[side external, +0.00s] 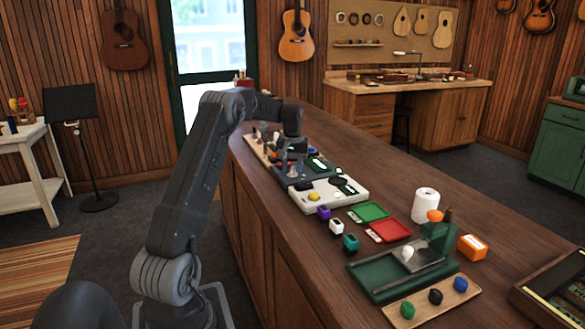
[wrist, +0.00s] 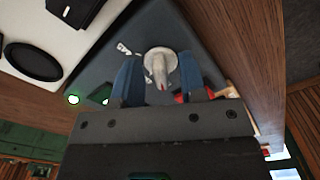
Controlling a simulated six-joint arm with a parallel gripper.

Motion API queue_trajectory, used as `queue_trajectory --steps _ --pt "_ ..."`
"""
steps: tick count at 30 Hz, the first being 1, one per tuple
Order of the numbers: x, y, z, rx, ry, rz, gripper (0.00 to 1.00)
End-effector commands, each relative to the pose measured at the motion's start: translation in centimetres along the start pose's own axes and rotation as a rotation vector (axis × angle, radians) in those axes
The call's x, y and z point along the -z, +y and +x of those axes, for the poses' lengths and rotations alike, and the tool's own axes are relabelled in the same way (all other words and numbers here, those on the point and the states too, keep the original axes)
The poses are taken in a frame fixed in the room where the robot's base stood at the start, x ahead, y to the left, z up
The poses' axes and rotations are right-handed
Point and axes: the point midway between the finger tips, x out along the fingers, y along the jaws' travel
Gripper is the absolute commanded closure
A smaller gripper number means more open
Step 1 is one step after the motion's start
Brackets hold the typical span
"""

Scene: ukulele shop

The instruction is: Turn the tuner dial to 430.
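The tuner looks to be the dark grey box (side external: 325,173) on the counter, with a small greenish display (side external: 317,163) too small to read. In the wrist view its dark panel (wrist: 100,62) carries a pale metal dial (wrist: 160,60) with a reddish mark and white markings beside it. My gripper (wrist: 156,78) has its two blue-grey fingers apart, one on each side of the dial. I cannot tell whether they touch it. In the side view my gripper (side external: 292,150) points down over the dark box, its fingertips hard to make out. The dial's setting cannot be read.
A white device (side external: 328,196) with a yellow button stands on the near side of the tuner, close to it. More small items crowd the counter's far end.

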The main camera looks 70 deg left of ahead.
Motion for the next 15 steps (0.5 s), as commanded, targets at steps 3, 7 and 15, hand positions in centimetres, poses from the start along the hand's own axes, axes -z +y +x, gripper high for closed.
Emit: queue_trajectory --steps 3,7,15 --pt "0.0 0.0 -0.01 0.0 0.0 0.0 0.68" --pt "0.0 0.0 -0.03 0.0 0.0 0.0 0.81" --pt "0.01 -0.01 -0.05 0.0 0.0 0.0 1.0"
